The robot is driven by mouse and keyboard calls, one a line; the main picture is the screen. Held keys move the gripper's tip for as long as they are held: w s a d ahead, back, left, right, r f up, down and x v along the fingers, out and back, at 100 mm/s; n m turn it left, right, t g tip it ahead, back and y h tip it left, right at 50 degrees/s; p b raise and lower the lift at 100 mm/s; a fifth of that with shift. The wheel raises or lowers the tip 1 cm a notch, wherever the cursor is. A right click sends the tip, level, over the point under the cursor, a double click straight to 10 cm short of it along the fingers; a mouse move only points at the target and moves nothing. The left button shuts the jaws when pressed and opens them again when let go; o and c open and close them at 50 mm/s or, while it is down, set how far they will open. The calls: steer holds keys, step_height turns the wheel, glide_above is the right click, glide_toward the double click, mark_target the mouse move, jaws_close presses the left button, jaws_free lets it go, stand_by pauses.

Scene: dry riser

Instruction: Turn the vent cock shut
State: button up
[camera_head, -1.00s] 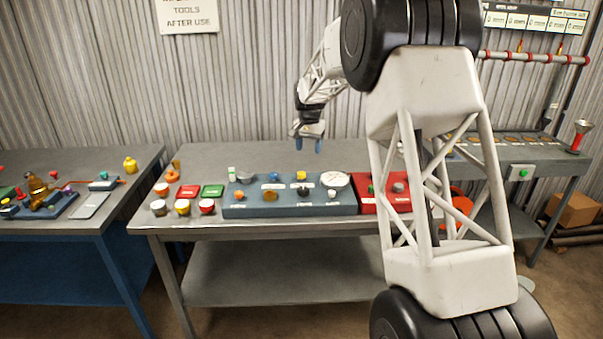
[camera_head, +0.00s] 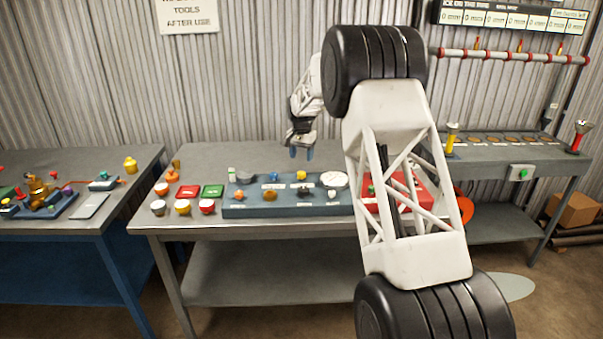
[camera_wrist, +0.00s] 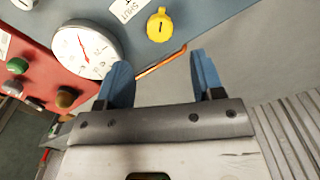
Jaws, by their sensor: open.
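My gripper (camera_head: 302,153) hangs over the back of the bench, behind and above the blue-grey panel (camera_head: 226,211). Its two blue fingers are apart and empty in the wrist view (camera_wrist: 162,70). A yellow knob (camera_head: 301,175) with a dark mark sits at the panel's back; it also shows in the wrist view (camera_wrist: 159,26), beyond the fingertips and apart from them. A label reading "SHUT" (camera_wrist: 126,8) lies beside it. I cannot read a label naming the vent cock. A white round gauge (camera_head: 334,180) stands near the yellow knob.
A blue knob (camera_head: 274,176), an amber knob (camera_head: 270,196) and other knobs share the panel. A red box (camera_head: 412,192) stands to its right, partly behind my arm. Coloured cups and a green block (camera_head: 213,191) lie to the left.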

mark_target(301, 173)
steer(key=shift+f, duration=3.85)
steer(key=c, duration=0.9)
